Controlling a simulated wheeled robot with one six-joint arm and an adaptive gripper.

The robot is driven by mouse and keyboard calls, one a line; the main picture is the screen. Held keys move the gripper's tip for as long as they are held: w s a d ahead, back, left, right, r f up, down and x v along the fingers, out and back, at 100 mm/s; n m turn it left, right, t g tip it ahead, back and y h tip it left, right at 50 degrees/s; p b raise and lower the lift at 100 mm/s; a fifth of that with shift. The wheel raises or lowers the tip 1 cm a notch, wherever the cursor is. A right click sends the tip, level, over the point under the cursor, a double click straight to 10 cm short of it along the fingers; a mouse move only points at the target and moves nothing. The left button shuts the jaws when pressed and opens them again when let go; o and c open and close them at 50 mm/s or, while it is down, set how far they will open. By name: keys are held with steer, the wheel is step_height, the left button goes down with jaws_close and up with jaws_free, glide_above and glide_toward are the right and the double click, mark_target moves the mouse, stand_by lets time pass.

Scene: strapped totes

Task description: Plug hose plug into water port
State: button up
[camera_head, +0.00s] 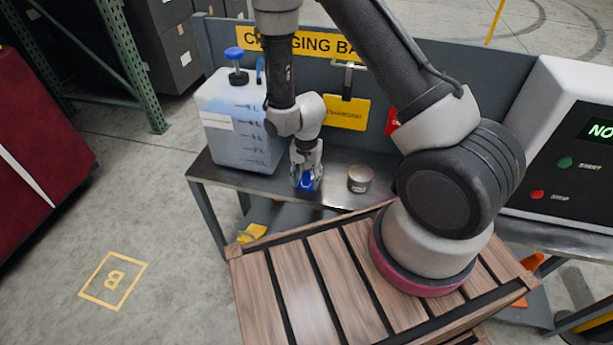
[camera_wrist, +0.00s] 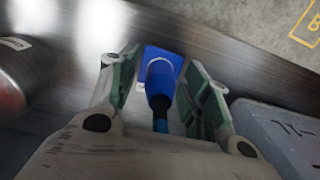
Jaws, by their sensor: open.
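The blue hose plug (camera_wrist: 159,84) stands on the metal bench top in the wrist view, with a flat blue square piece behind it and a dark blue hose end toward the camera. My gripper (camera_wrist: 163,64) is open, with one finger on each side of the plug; contact cannot be told. In the head view my gripper (camera_head: 306,180) points down at the bench, and the blue plug (camera_head: 306,184) shows between its fingers. I cannot make out a water port in either view.
A translucent jug (camera_head: 235,135) with a blue cap stands left of the gripper. A small round tin (camera_head: 360,179) stands to its right. A white machine (camera_head: 575,150) with start and stop buttons is at right. A slatted wooden crate (camera_head: 295,280) is in front.

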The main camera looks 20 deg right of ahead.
stand_by(0.9)
jaws_close()
steer(key=shift+r, duration=3.05)
steer(key=shift+r, duration=3)
steer(key=shift+w, duration=0.1)
